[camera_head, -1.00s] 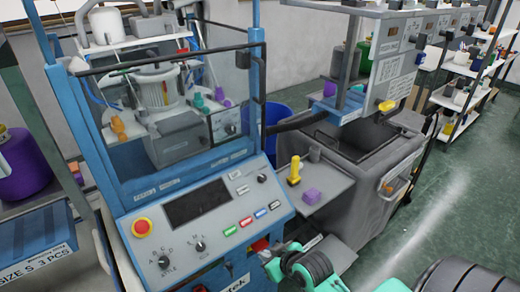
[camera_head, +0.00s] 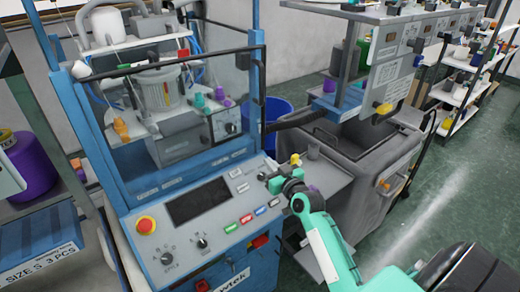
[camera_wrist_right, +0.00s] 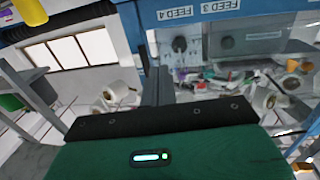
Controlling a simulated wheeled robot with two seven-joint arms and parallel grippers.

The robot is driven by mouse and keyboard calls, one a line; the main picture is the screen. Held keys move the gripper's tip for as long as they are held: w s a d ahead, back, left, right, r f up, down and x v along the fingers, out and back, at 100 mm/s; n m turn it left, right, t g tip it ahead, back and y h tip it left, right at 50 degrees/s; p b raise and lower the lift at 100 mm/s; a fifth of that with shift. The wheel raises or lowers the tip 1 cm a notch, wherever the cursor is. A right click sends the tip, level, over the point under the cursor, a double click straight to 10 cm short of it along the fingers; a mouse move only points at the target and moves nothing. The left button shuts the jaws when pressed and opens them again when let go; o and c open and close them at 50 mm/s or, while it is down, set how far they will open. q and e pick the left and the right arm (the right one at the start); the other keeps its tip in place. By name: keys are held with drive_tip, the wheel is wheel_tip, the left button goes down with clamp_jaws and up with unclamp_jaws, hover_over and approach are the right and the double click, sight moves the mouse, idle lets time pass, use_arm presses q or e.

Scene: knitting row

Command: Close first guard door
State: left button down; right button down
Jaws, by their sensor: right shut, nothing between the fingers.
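The guard door (camera_head: 205,105) is a clear panel with a dark top bar on the front of the blue knitting machine (camera_head: 110,150). It stands upright in front of the yarn parts, and a black handle (camera_head: 262,80) is at its right side. I cannot tell whether it is fully closed. My right gripper (camera_head: 272,178) is shut and empty, below and right of the door, by the control panel's right edge. In the right wrist view, my green wrist housing (camera_wrist_right: 170,155) fills the bottom, and labels read upside down. My left gripper is out of view.
The control panel (camera_head: 195,200) has a screen, knobs and a red stop button (camera_head: 146,225). A grey side shelf (camera_head: 325,180) holds a yellow-topped piece (camera_head: 295,159) near my gripper. A grey bin (camera_head: 360,160) and a blue bucket (camera_head: 268,120) stand behind. Floor is clear at right.

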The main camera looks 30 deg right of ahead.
sight(256, 148)
drive_tip(key=w+p, duration=0.2)
drive_tip(key=w, duration=0.3)
drive_tip(key=shift+w+d+r, duration=0.1)
drive_tip(key=shift+w, duration=0.8)
